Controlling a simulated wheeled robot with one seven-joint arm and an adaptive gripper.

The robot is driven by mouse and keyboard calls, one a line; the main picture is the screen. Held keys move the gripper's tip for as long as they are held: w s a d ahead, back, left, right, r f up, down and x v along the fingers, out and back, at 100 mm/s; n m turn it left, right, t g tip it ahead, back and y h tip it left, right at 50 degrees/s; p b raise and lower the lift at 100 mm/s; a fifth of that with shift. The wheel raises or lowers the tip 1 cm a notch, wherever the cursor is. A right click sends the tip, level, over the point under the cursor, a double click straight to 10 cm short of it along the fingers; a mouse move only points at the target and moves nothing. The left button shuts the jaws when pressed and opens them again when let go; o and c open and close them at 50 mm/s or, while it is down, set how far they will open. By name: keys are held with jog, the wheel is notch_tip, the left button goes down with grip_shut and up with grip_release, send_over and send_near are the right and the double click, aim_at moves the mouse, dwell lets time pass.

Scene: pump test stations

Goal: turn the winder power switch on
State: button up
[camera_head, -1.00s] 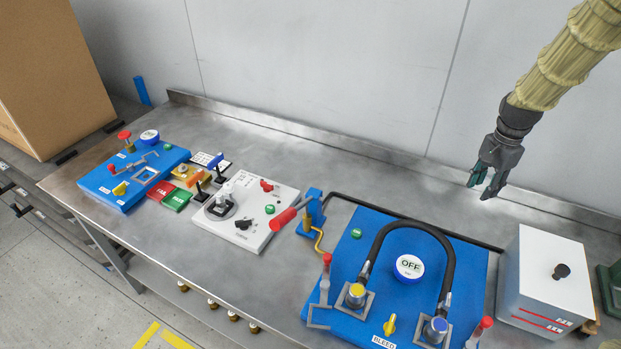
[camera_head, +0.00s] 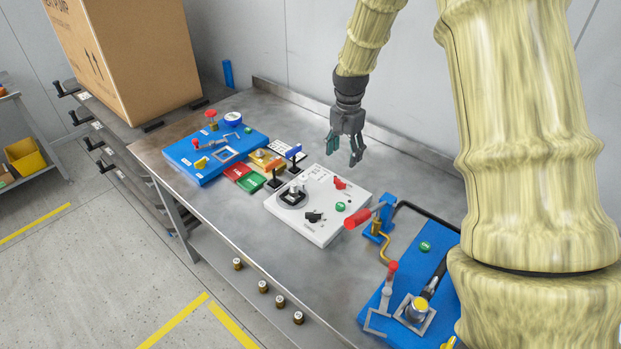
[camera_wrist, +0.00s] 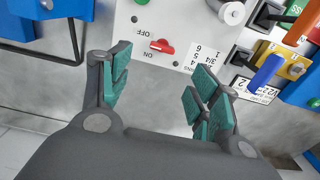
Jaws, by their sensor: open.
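The red switch (camera_head: 340,183) sits on the white winder panel (camera_head: 318,186), near the panel's back edge. In the wrist view the red switch (camera_wrist: 162,46) lies between printed OFF and ON labels on the white panel (camera_wrist: 190,15); I cannot tell which way it is set. My gripper (camera_head: 345,152) hangs fingers down, above and slightly behind the panel's back edge. In the wrist view my gripper (camera_wrist: 160,82) is open and empty, with the switch ahead between its teal-padded fingers, apart from them.
A blue station (camera_head: 203,168) stands left, with red and green blocks (camera_head: 243,178) beside the white panel. A wall closes the bench's back. Bare metal lies in front of the panel.

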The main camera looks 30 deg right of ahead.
aim_at(340, 180)
jog(key=shift+w+a+f+p, duration=0.1)
jog(key=shift+f+p, duration=0.65)
jog(key=shift+f, duration=1.95)
jog(key=shift+w+a+f+p, duration=0.1)
jog(key=shift+f+p, duration=0.65)
jog(key=shift+f, duration=1.95)
jog(key=c, duration=1)
